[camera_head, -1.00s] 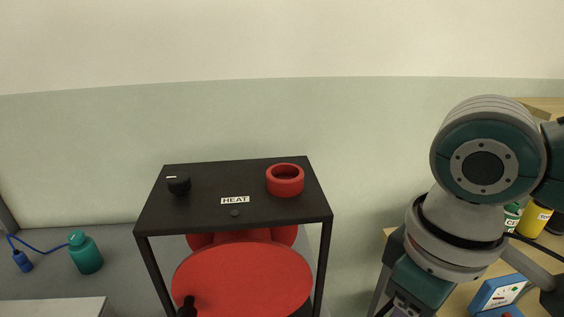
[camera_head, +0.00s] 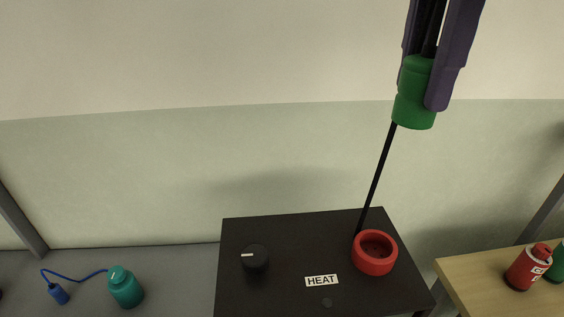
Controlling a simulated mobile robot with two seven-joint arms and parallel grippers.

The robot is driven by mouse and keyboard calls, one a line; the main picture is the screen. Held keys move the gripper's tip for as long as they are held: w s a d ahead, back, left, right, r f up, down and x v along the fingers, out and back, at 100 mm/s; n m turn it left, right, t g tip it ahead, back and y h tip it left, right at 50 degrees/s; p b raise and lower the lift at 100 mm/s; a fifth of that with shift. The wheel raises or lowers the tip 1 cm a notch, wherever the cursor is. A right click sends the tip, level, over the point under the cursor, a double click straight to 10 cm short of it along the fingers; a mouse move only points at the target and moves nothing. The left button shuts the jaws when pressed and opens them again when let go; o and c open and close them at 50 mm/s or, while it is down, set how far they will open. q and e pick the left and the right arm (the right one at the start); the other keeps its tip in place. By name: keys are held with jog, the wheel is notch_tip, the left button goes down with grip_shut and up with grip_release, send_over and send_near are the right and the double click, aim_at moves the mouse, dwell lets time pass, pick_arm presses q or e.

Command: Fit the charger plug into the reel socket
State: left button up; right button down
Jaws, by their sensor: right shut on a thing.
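My right gripper (camera_head: 428,75), with purple fingers, is shut on a green cylinder (camera_head: 410,105) at the upper right, high above a black stand. A thin straight black rod (camera_head: 378,177) slants from the green cylinder down to the left edge of a red ring (camera_head: 375,266) on the stand. I cannot tell whether its lower end is in the ring, behind it or apart from it. Nothing in view is clearly a charger plug or a reel socket. My left gripper is not in view.
The black stand (camera_head: 290,235) has a "HEAT" label (camera_head: 321,281) and a black knob (camera_head: 254,258). At left, a teal bottle (camera_head: 125,288) is joined by a blue cord to a small blue cylinder (camera_head: 59,294). A red bottle (camera_head: 527,270) stands on a wooden table (camera_head: 470,280) at right.

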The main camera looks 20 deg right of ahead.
aim_at(415, 126)
jog(key=f+b, duration=0.1)
jog(key=f, duration=0.4)
jog(key=shift+s+f, duration=0.2)
jog(key=shift+w+f+p, duration=0.1)
jog(key=shift+f+p, duration=0.65)
jog(key=shift+f, duration=6.1)
jog(key=shift+f, duration=0.15)
jog(key=shift+c, duration=1.9)
grip_release()
